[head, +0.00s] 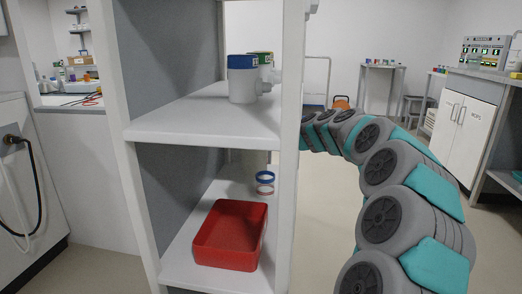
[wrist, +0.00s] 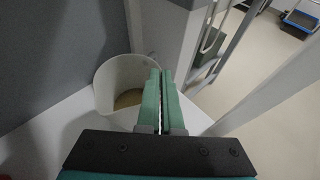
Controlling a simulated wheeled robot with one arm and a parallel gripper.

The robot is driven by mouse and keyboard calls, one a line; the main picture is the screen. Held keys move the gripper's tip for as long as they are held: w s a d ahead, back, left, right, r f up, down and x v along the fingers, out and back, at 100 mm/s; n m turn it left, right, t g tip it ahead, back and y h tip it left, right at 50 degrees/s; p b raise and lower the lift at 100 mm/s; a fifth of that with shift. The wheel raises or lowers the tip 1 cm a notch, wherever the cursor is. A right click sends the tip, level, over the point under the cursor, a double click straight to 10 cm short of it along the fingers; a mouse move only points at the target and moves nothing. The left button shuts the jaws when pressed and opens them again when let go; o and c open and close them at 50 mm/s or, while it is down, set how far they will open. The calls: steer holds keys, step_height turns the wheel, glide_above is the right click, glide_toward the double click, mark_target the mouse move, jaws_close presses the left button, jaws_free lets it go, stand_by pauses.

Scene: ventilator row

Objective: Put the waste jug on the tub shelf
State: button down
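In the wrist view, a pale round open vessel (wrist: 122,85) with something brownish at its bottom stands on a white surface beside a grey panel. My gripper (wrist: 162,72) has its green fingers close together, at the right side of that vessel's rim. I cannot see whether anything thin is between them. A white jug with a blue top (head: 242,80) stands on the upper shelf (head: 205,120). A red tub (head: 230,238) sits on the lower shelf (head: 180,268).
A small item with blue and red bands (head: 264,183) is behind the tub. The white right post (head: 291,100) stands between the shelves and my arm. Floor to the right is open.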

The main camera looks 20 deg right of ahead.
steer(key=shift+w+a+f, duration=0.15)
steer(key=shift+w+a, duration=0.1)
steer(key=shift+a, duration=0.2)
steer(key=shift+d+f+b, duration=0.1)
steer(key=shift+f+b, duration=0.5)
steer(key=shift+b, duration=0.65)
steer(key=c, duration=1.1)
jaws_free()
steer(key=shift+f, duration=0.1)
steer(key=shift+s+r, duration=0.1)
steer(key=shift+r, duration=0.1)
steer(key=p+v, duration=0.1)
steer(key=v, duration=0.6)
steer(key=shift+s, duration=0.15)
